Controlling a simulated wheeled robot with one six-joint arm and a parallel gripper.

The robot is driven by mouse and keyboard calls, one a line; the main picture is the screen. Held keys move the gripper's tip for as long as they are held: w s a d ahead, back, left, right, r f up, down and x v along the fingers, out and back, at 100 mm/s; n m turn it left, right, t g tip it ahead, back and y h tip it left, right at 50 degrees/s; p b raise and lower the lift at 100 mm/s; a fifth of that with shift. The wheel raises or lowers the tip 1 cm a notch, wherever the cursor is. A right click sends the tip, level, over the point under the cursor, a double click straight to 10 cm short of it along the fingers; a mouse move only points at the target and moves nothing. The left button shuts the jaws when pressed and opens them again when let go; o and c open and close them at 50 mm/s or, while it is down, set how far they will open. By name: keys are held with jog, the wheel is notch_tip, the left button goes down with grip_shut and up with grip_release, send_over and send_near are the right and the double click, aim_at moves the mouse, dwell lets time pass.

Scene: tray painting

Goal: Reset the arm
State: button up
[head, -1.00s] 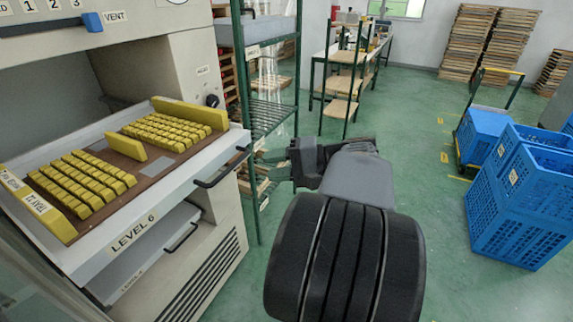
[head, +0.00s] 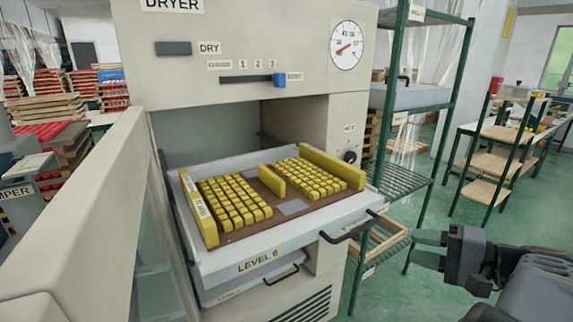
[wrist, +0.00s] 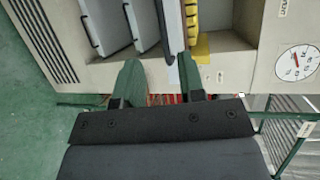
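My gripper (head: 430,249) is at the lower right of the head view, to the right of the dryer and in front of the green shelf rack. In the wrist view its two green fingers (wrist: 158,82) stand apart with nothing between them. The dryer (head: 245,28) stands open at the centre of the head view. Its pulled-out LEVEL 6 drawer (head: 232,266) holds a brown tray (head: 262,221) with rows of yellow blocks (head: 235,202) and yellow bars. The gripper is clear of the drawer and its black handle (head: 350,230).
The dryer's open door (head: 75,215) fills the left foreground. A green shelf rack (head: 400,180) stands right of the dryer. Wooden benches (head: 500,150) are farther right. Green floor (head: 395,295) is free between the dryer and my arm.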

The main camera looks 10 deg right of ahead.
notch_tip(320, 180, down, 12)
jog(key=s+a+g+h+p, duration=0.2)
jog(key=a+g+h, duration=0.1)
jog(key=g+h, duration=0.5)
jog(key=w+a+r+n+h+p, duration=0.1)
jog(key=a+r+n+h+p, duration=0.2)
jog(key=a+n, duration=0.7)
jog(key=a+p, duration=0.1)
jog(key=a, duration=0.2)
jog(key=shift+r, duration=0.4)
